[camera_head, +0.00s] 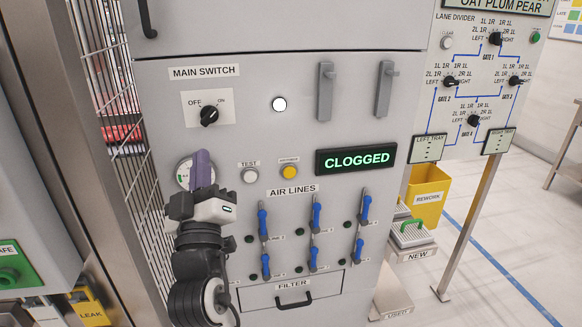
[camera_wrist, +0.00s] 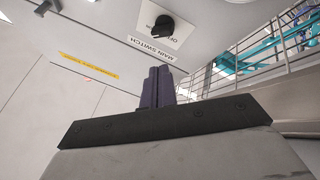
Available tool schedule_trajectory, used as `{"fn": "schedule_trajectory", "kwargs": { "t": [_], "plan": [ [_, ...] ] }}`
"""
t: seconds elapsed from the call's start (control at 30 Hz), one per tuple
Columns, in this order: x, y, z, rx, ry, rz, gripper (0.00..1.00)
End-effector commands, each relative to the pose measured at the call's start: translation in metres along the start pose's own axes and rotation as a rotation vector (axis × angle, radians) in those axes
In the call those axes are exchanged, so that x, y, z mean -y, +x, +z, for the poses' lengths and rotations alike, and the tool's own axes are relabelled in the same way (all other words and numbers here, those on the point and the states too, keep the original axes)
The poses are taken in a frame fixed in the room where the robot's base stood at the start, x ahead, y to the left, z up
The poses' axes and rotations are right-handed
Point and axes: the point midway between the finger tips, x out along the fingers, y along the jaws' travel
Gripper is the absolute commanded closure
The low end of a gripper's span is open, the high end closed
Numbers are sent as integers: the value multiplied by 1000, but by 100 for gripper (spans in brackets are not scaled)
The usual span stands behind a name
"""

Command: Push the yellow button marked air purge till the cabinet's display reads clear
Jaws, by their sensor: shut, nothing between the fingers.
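The yellow button (camera_head: 289,172) sits on the grey cabinet front (camera_head: 260,75), right of the white test button (camera_head: 250,176). A small label above it is too small to read. The cabinet's display (camera_head: 355,160) reads CLOGGED in green letters. My gripper (camera_head: 201,157) is shut and empty, with its purple fingers pointing up in front of a round gauge (camera_head: 184,173), left of both buttons and apart from the yellow one. In the wrist view the closed fingers (camera_wrist: 158,75) point toward the main switch (camera_wrist: 164,27). The yellow button is not in the wrist view.
Below the buttons are several blue air line levers (camera_head: 315,215) and a filter drawer handle (camera_head: 294,299). Two grey latches (camera_head: 326,91) stick out above the display. A lane divider panel (camera_head: 475,85) and a yellow rework bin (camera_head: 428,190) stand to the right.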

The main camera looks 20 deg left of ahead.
Motion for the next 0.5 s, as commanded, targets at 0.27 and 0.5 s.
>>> {"fn": "schedule_trajectory", "kwargs": {
  "t": [0.27, 0.5],
  "plan": [
    [-44, -17, 119, 528, -305, 114, 100],
    [-72, -47, 165, 788, -421, 179, 100]
  ]
}}
